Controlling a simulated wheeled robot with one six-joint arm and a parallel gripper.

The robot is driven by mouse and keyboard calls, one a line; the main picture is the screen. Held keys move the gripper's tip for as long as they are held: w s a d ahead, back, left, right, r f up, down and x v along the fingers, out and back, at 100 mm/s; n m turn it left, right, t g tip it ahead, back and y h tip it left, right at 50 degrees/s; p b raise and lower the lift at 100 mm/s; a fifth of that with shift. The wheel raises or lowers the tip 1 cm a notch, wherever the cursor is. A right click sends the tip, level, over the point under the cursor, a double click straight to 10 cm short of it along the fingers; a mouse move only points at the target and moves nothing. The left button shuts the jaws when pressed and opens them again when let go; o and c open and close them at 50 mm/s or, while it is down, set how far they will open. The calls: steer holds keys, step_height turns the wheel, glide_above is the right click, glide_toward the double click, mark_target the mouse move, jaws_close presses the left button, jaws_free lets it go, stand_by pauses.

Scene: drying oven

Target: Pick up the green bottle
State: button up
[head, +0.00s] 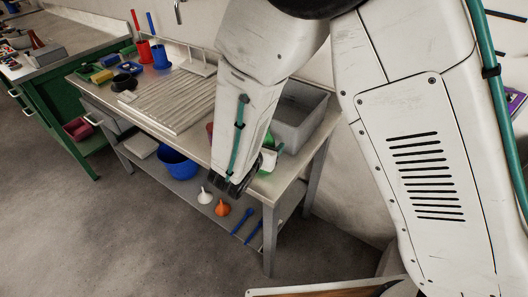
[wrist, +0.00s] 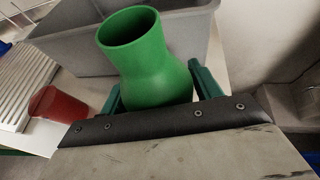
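The green bottle (wrist: 150,70) stands between the two green-tipped fingers of my gripper (wrist: 157,92) in the wrist view, with its open mouth tilted toward the upper left of the picture. One finger is on each side, close against its body. I cannot tell whether both fingers press on it. In the head view my gripper (head: 236,182) is low at the front edge of the metal table (head: 207,146). A bit of the green bottle (head: 268,161) shows just right of it, partly hidden by my arm.
A grey sink-like bin (head: 297,120) stands right behind the bottle. A red cup (wrist: 57,104) is to its left. A ribbed drying board (head: 172,101) lies further left. A blue bowl (head: 177,163), a white funnel (head: 205,196) and an orange funnel (head: 222,208) are on the lower shelf.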

steer(key=c, duration=0.8)
steer(key=shift+o, duration=0.2)
